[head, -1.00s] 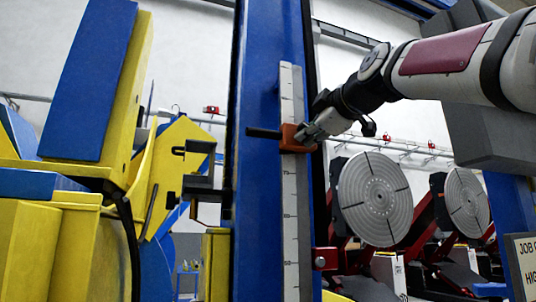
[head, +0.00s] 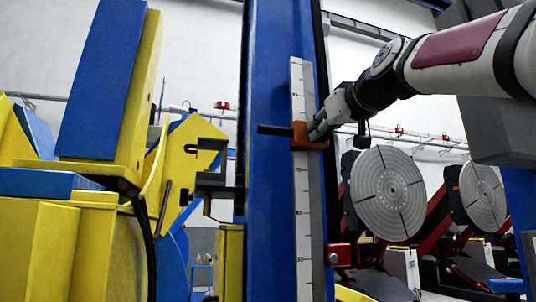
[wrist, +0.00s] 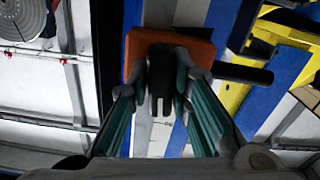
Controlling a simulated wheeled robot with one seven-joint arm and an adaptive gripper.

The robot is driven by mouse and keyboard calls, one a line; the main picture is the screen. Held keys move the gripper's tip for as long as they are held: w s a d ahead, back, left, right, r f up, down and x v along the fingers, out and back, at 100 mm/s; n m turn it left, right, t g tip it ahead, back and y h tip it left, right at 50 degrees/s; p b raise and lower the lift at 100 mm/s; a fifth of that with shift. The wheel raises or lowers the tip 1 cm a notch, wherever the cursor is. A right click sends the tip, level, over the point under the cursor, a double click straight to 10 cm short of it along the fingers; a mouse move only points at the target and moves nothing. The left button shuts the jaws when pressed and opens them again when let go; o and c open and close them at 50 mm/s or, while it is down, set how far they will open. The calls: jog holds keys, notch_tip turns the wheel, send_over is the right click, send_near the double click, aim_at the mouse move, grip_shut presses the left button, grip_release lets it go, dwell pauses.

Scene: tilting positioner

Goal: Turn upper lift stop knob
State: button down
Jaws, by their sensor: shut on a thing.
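The upper lift stop is an orange block (head: 308,137) on the blue column, over the white scale. A black rod (head: 274,129) sticks out of its left side. My gripper (head: 317,131) reaches in from the right and meets the block. In the wrist view the orange block (wrist: 140,48) fills the upper middle, with the black knob (wrist: 186,82) in front of it. My gripper (wrist: 168,84) has its two fingers closed on either side of the knob. The fingers hide parts of the knob, so how far it is turned cannot be told.
The blue column (head: 270,200) carries the white scale (head: 303,225) below the stop. A yellow and blue machine (head: 110,90) stands at the left. Behind, at the right, are round grey slotted plates (head: 388,193) on red frames. A red block (head: 339,256) sits low beside the column.

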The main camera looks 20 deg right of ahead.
jog(key=m, duration=0.3)
jog(key=shift+m+p, duration=0.35)
jog(key=shift+m, duration=0.05)
jog(key=shift+m+p, duration=0.5)
jog(key=shift+m, duration=1.4)
jog(key=c, duration=1.5)
grip_release()
jog(key=shift+s, duration=0.1)
jog(key=s, duration=1.2)
